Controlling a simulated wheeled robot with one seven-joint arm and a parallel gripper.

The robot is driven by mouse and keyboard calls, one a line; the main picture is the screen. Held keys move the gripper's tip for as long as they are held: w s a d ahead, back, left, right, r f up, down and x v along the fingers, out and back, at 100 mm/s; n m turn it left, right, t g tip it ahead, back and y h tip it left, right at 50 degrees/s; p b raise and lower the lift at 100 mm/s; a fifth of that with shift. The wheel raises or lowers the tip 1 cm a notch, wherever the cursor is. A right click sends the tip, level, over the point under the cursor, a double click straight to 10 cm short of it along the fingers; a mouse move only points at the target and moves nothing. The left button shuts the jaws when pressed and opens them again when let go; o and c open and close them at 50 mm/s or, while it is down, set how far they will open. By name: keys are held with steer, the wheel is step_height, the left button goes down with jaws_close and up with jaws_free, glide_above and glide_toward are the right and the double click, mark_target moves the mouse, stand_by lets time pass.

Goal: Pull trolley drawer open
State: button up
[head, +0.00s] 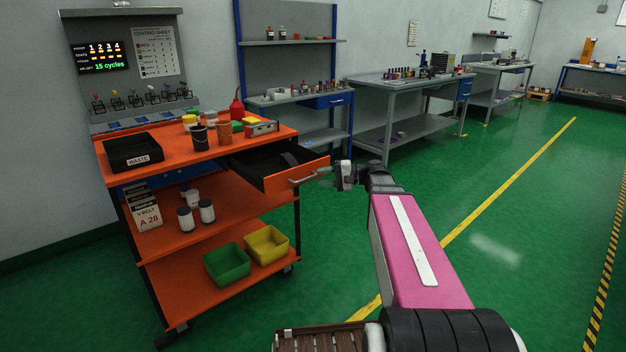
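The orange trolley (210,285) stands at left. Its drawer (293,179) is pulled out to the right, and the dark inside shows with a grey item lying in it. The drawer's pale bar handle (310,176) runs across the orange front. My gripper (338,175) is just right of the handle's right end, at about the same height in the picture. Its fingers are small and partly turned away, so I cannot tell whether they touch the handle or how far apart they are.
Green (227,268) and yellow (267,247) bins sit on the lowest shelf. Grey workbenches (395,112) line the wall behind. Green floor is clear to the right.

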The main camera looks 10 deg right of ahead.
steer(key=shift+v, duration=2.7)
steer(key=s+f+n+g+h, duration=0.1)
steer(key=s+f+h, duration=0.3)
steer(key=f, duration=0.4)
steer(key=s+f+n+g+h, duration=0.1)
steer(key=s+f+h, duration=0.4)
steer(key=f, duration=0.4)
steer(key=s+f+n+h, duration=0.1)
steer(key=s+f+h, duration=0.3)
steer(key=f+h, duration=0.3)
step_height(320, 180, down, 2)
steer(key=shift+s+f+n+g, duration=0.1)
steer(key=shift+s+n+g, duration=0.2)
steer(key=shift+s+g, duration=0.1)
